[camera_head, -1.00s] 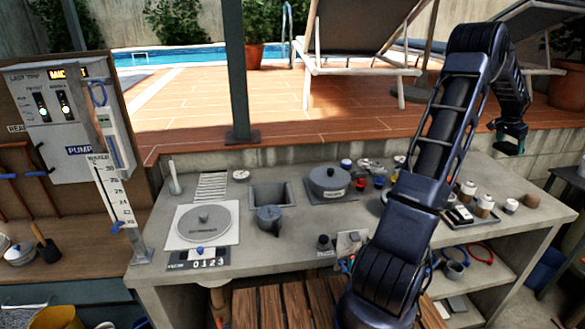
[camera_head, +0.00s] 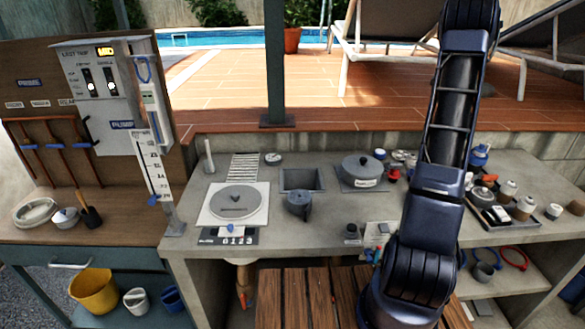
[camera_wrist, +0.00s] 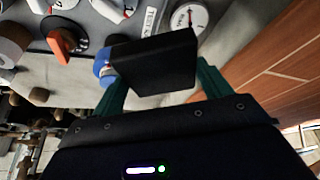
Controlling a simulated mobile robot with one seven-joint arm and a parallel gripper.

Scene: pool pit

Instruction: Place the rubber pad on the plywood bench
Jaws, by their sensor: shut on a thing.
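My gripper (camera_wrist: 160,90) shows in the wrist view with its teal fingers shut on a black, flat-faced rubber pad (camera_wrist: 155,62). The pad stands out between and beyond the fingers. In the head view my arm rises past the top edge, so the gripper and pad are out of that picture. The plywood bench (camera_head: 118,226) is at the left, with a wooden top and a teal frame. On its top are a coiled white item (camera_head: 36,213), a lidded white pot (camera_head: 66,217) and a black-bladed tool (camera_head: 91,216).
A concrete counter (camera_head: 270,235) adjoins the bench, with a disc scale (camera_head: 235,202), a sink (camera_head: 302,180) and a lidded pot (camera_head: 361,169). A ruled post (camera_head: 150,165) stands between them. The bench's front right top is bare.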

